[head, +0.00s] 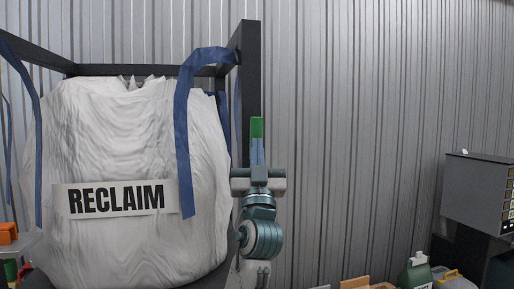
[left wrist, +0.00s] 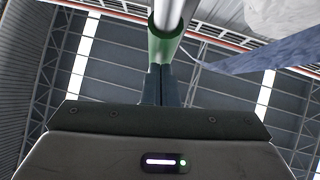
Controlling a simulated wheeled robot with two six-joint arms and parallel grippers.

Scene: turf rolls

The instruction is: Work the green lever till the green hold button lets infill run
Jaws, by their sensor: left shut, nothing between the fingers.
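The green lever grip (head: 257,127) stands just above the fingertips of my left gripper (head: 257,146) in the head view, beside the dark frame post. In the left wrist view the green grip (left wrist: 165,43) sits on a pale metal rod. My left gripper (left wrist: 160,70) has its fingers together with nothing between them. The fingertips are at the grip's near end; I cannot tell whether they touch it. A small green light (head: 510,225) shows on the grey control box at the right edge; I cannot tell whether it is the hold button. My right gripper is not in view.
A large white bag marked RECLAIM (head: 130,235) hangs by blue straps (head: 188,130) in a dark frame (head: 250,80), close left of my left arm. The grey box (head: 475,190) stands far right. Jugs (head: 418,272) stand low right. The wall area between is free.

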